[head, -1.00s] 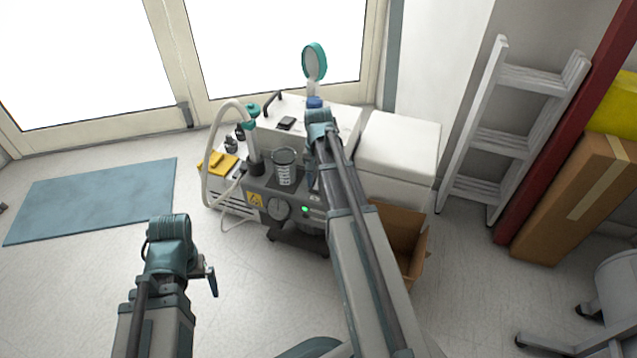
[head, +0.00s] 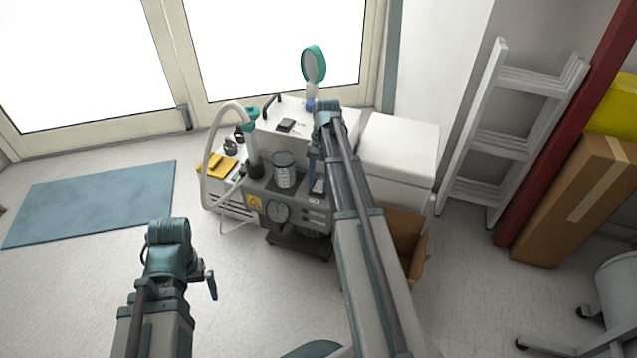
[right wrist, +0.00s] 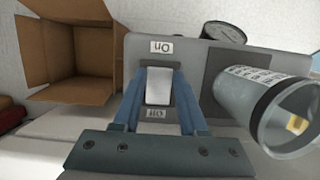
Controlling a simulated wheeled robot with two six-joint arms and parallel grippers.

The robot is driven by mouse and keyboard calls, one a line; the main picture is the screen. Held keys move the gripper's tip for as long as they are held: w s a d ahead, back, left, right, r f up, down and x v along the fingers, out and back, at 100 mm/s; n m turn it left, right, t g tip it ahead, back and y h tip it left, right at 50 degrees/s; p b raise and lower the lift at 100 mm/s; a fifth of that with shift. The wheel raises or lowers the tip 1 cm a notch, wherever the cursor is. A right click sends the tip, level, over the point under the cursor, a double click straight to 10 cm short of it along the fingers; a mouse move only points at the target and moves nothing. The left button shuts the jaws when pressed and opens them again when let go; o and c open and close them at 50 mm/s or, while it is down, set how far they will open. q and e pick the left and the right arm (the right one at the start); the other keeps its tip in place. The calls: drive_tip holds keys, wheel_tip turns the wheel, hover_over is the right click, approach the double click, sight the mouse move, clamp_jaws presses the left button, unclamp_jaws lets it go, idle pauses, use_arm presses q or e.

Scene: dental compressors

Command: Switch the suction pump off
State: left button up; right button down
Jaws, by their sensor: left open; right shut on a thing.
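The suction pump (head: 297,208) is a grey unit with a dial gauge (head: 279,212) on its front and a clear jar (head: 284,170) on top. No lit lamp shows on its front panel. In the right wrist view, a white rocker switch (right wrist: 159,86) sits between an "On" label (right wrist: 161,47) and an "Off" label (right wrist: 155,113). My right gripper (head: 317,184) is over the pump's top, its blue fingers shut on the sides of the switch. My left gripper (head: 211,284) is open, apart from the pump, at the lower left.
An open cardboard box (head: 402,232) stands right of the pump. White cabinets (head: 398,148) stand behind it. A pale hose (head: 206,160) loops on the pump's left. A ladder (head: 515,135) leans at right. A blue mat (head: 90,203) lies on clear floor at left.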

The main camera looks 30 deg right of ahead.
sight(322, 181)
drive_tip(key=shift+c, duration=2.2)
unclamp_jaws()
drive_tip(key=p+v, duration=1.3)
drive_tip(key=shift+r, duration=0.35)
